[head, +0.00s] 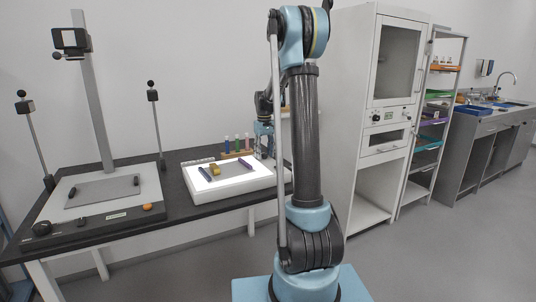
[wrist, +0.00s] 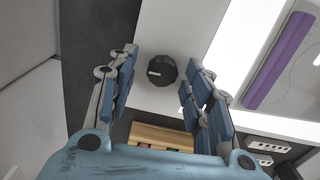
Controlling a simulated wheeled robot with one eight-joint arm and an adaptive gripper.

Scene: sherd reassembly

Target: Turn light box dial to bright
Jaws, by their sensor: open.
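The light box (head: 222,196) stands on the black bench in the head view, its top panel glowing white. Its dial (wrist: 162,71) is a black faceted knob with a small white mark, on the white side strip of the box in the wrist view. The dial is hidden in the head view. My gripper (wrist: 160,84) is open, one finger on each side of the dial, with gaps on both sides; I cannot tell how far above it the fingertips are. In the head view my gripper (head: 264,140) is small and partly behind my arm, at the box's right end.
A purple bar (wrist: 280,60) lies on the lit panel. A wooden rack (wrist: 160,136) is close to my gripper; coloured tubes (head: 238,142) stand there in the head view. A camera stand (head: 104,190) occupies the bench's left. A white cabinet (head: 352,120) stands at right.

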